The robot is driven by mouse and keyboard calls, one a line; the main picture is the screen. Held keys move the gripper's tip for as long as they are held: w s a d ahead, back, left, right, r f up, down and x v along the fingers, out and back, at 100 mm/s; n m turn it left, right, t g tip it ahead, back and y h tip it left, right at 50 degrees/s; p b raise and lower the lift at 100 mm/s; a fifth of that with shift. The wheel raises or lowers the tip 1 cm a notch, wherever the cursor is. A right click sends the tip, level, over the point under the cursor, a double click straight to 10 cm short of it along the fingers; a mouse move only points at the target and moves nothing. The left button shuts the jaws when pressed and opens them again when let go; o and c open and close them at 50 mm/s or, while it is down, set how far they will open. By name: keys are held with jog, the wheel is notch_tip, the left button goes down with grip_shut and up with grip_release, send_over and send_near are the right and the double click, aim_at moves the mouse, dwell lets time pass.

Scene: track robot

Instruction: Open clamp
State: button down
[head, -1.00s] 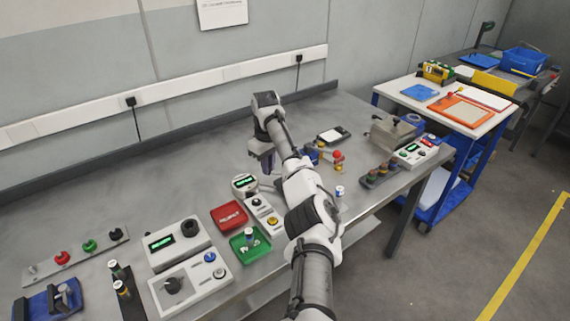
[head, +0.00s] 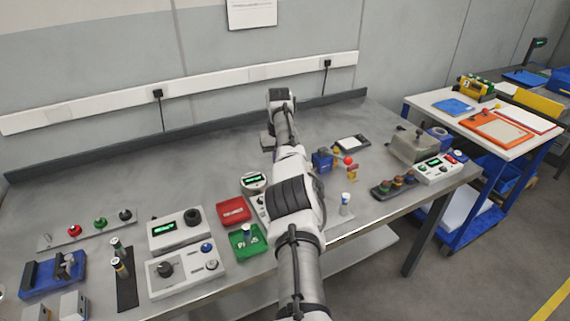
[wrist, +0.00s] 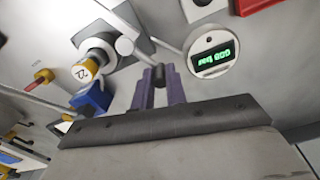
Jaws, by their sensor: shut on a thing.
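My gripper (wrist: 159,78) shows in the wrist view with its two purple fingers close together, shut on a dark grey handle end. A light grey rod with a round knob (wrist: 125,46) runs towards the fingertips; it looks like part of the clamp, but I cannot tell its full shape. In the head view the fingers and what they hold are hidden by my own arm. A blue block (head: 322,160), with a red knob (head: 348,160) beside it, stands right of my arm in the head view. The blue block also shows left of my fingers in the wrist view (wrist: 92,98).
A round gauge (wrist: 213,52) with a green display is close to the right of my fingers. A white cylinder with a yellow ring (wrist: 82,71) is on the left. Red (head: 232,211) and green (head: 244,241) trays are nearby. The back of the bench is clear.

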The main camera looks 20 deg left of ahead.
jog(key=shift+w+d+f+m+b, duration=0.1)
jog(key=shift+d+f+m+b, duration=0.3)
jog(key=shift+m, duration=0.1)
dwell(0.5)
jog(key=c, duration=1.5)
grip_release()
jog(key=shift+c, duration=0.2)
jog(key=shift+o, duration=0.7)
jog(key=shift+w, duration=0.1)
jog(key=shift+a+r+p, duration=0.15)
jog(key=shift+r+p, duration=0.2)
jog(key=shift+r, duration=0.2)
notch_tip(320, 180, up, 13)
jog(key=p, duration=0.3)
jog(key=shift+f, duration=0.1)
